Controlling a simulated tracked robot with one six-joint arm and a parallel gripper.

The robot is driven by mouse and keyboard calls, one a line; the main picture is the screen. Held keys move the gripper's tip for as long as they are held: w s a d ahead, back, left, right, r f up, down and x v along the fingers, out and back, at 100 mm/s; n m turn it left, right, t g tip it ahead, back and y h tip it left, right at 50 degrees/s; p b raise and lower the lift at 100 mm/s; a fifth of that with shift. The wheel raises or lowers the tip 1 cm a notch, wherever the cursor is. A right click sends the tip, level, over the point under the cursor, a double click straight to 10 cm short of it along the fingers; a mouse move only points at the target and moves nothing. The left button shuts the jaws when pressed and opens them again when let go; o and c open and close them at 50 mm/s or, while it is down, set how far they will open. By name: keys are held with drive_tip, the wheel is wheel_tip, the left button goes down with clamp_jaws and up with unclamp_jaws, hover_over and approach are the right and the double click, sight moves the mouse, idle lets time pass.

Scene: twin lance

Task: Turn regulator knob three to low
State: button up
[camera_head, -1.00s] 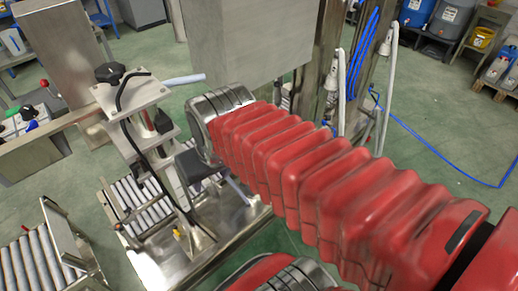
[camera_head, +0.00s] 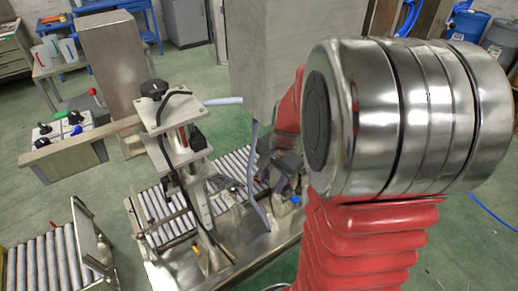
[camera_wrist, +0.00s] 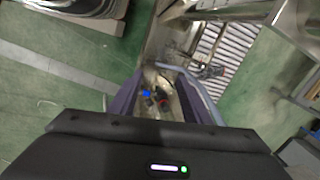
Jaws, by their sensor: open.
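My gripper (camera_wrist: 160,80) is open, with its two purple-grey fingers spread apart in the wrist view. In the head view my gripper (camera_head: 284,165) is partly hidden by my arm, above the right part of the metal machine base. Small fittings show between the fingers in the wrist view: a blue knob-like part (camera_wrist: 146,92), a red part (camera_wrist: 164,102) and dark parts. The blue part also shows in the head view (camera_head: 296,200), just below the gripper. No contact is visible. I cannot tell which fitting is regulator knob three, nor read any setting.
A metal post with a black hand knob (camera_head: 154,89) stands left of my gripper, beside a roller conveyor (camera_head: 150,212). A large steel housing (camera_head: 290,50) is behind. A control box (camera_head: 60,140) with coloured knobs is at the left. Green floor is open at the far right.

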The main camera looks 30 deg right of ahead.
drive_tip(key=w+d+f+m+t+h, duration=0.1)
drive_tip(key=w+d+f+m, duration=0.3)
drive_tip(key=d+m, duration=0.4)
drive_tip(key=w+d+f+m+t, duration=0.1)
drive_tip(key=w+d+f+m, duration=0.3)
drive_tip(key=m, duration=1.2)
drive_tip(key=d+f, duration=0.1)
drive_tip(key=d, duration=0.3)
drive_tip(key=shift+w+d+h, duration=0.3)
drive_tip(key=shift+d+h, duration=0.1)
drive_tip(key=shift+f, duration=0.2)
drive_tip(key=shift+x, duration=6.85)
drive_tip(key=shift+c, duration=0.2)
drive_tip(key=c, duration=1)
